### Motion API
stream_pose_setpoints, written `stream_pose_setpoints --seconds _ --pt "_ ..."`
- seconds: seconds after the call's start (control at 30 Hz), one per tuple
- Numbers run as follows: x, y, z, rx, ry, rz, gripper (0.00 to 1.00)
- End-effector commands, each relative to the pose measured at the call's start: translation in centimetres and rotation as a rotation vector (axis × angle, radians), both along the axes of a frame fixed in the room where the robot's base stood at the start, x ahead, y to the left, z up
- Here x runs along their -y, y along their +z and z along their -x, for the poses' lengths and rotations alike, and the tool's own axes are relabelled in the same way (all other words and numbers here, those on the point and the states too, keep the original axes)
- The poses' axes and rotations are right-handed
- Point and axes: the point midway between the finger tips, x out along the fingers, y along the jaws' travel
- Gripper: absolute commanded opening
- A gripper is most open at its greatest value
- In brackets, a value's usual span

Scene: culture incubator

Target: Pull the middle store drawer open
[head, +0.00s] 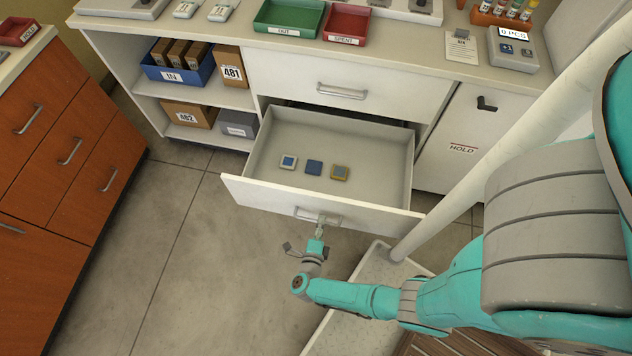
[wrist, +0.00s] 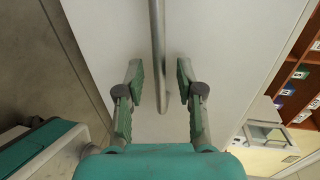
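The white drawer (head: 390,213) below the closed top drawer (head: 345,82) of the white cabinet is pulled well out. Three small square items (head: 314,167) lie on its floor. Its metal bar handle (head: 318,215) is on the front panel, and the bar (wrist: 157,50) shows in the wrist view. My gripper (head: 320,231) is at this handle. In the wrist view its fingers (wrist: 160,82) are spread on either side of the bar, with a gap showing on both sides. Part of the handle is hidden by my gripper in the head view.
An orange drawer cabinet (head: 75,130) stands at the left. Shelves with boxes (head: 190,85) are left of the open drawer, and a white HOLD door (head: 470,140) is right of it. Trays (head: 288,18) stand on the counter. Grey floor (head: 130,250) is clear at the left.

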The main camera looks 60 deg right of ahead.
Motion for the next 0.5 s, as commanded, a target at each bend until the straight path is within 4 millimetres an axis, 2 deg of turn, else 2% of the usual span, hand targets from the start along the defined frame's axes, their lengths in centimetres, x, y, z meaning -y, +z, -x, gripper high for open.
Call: stream_pose_setpoints --seconds 0.5 --pt "-5.0 1.1 2.0 -0.001 0.005 -0.002 0.37"
